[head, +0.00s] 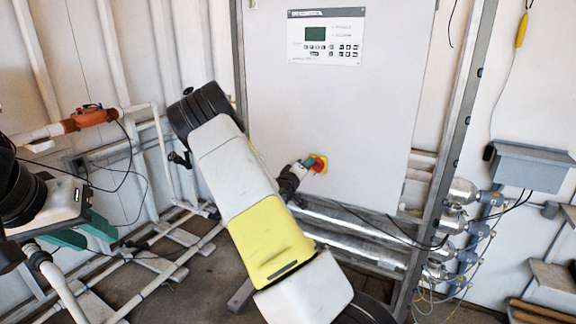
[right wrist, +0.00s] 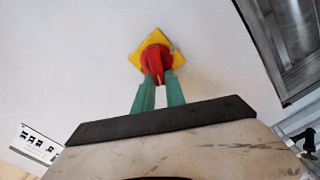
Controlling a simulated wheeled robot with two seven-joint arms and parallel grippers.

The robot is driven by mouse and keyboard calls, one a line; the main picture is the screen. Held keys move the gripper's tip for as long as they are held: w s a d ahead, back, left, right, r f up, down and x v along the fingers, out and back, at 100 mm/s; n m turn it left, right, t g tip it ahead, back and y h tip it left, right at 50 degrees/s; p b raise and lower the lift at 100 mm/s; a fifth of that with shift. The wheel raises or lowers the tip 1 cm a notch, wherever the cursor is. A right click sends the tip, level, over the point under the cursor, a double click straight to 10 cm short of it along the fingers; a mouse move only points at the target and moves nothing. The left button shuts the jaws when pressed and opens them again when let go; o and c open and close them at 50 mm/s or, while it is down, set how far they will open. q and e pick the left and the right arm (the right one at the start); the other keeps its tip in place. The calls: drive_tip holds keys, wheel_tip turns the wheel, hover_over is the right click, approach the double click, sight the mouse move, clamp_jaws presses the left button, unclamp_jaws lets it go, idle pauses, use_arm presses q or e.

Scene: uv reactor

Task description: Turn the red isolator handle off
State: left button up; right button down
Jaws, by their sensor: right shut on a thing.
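The red isolator handle (head: 320,164) sits on a yellow plate on the lower front of the grey cabinet. In the right wrist view the red handle (right wrist: 155,63) stands in front of the yellow plate (right wrist: 141,58), which looks diamond-shaped there. My right gripper (head: 309,162) is at the handle, and its two green fingertips (right wrist: 160,86) are shut on it, one on each side. The handle's exact angle is hard to read. My left gripper (head: 84,232) is at the far left, away from the cabinet, its green fingers apart and nothing seen between them.
The grey cabinet (head: 330,110) carries a control panel (head: 326,36) at its top. White pipes (head: 160,150) with an orange fitting (head: 88,117) run at the left, near my left arm. Metal pipes (head: 350,240) lie below the cabinet. Silver fittings (head: 455,215) and a grey box (head: 530,166) are at the right.

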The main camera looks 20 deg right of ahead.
drive_tip(key=shift+w+a+f+n, duration=0.1)
drive_tip(key=shift+f+n, duration=0.1)
drive_tip(key=shift+n, duration=0.75)
drive_tip(key=shift+s+d+f+n, duration=0.1)
drive_tip(key=shift+f+n, duration=0.15)
drive_tip(key=shift+n, duration=0.75)
drive_tip(key=shift+w+a+f+n, duration=0.1)
drive_tip(key=shift+f+n, duration=0.1)
drive_tip(key=shift+n, duration=0.75)
drive_tip(key=c, duration=1.4)
unclamp_jaws()
drive_tip(key=shift+v, duration=3.9)
